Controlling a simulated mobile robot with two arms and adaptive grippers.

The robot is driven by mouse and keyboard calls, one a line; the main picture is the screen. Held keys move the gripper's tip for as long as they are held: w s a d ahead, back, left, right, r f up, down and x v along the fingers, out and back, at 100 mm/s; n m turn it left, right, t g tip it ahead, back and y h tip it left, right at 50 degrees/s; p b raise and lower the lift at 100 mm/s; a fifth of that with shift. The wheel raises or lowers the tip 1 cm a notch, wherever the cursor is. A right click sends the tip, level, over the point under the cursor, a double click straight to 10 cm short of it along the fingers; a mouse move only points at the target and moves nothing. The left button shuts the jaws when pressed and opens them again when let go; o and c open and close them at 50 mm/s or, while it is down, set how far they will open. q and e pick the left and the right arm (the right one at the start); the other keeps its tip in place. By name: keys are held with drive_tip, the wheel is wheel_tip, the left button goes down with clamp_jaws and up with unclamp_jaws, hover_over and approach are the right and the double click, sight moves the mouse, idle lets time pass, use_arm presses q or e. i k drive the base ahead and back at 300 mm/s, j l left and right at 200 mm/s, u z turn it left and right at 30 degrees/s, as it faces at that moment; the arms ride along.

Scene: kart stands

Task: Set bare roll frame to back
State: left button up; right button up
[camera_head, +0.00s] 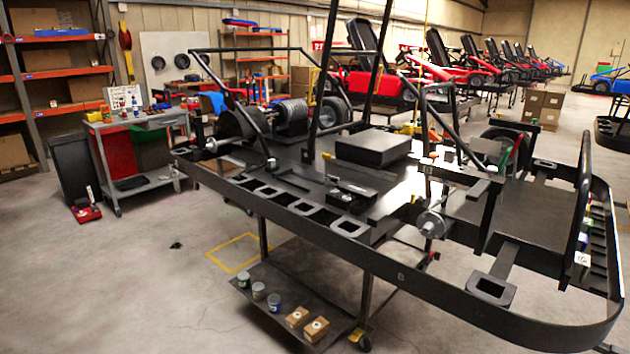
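A bare black kart chassis (300,213) rests on a wheeled stand in front of me, filling the middle and right of the view. Thin black tubing (245,50) forms a bare frame over its left end, above the rear-looking wheels (292,115). Two tall black bars (323,75) rise from the middle of the chassis and run out of the top of the view. I cannot tell which of these tubes is the roll frame, or whether it is fixed. Neither of my grippers can be made out.
The stand's lower shelf (290,300) holds several cans and two small boxes. A grey tool cart (140,150) and orange shelving (65,75) stand at the left. More karts (480,65) line the back right. The floor at the front left is mostly clear.

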sight(331, 25)
drive_tip(key=i+l, duration=0.15)
drive_tip(key=i, duration=0.2)
drive_tip(key=i+l, duration=0.15)
drive_tip(key=i, duration=0.2)
drive_tip(key=i+l, duration=0.15)
drive_tip(key=i, duration=0.2)
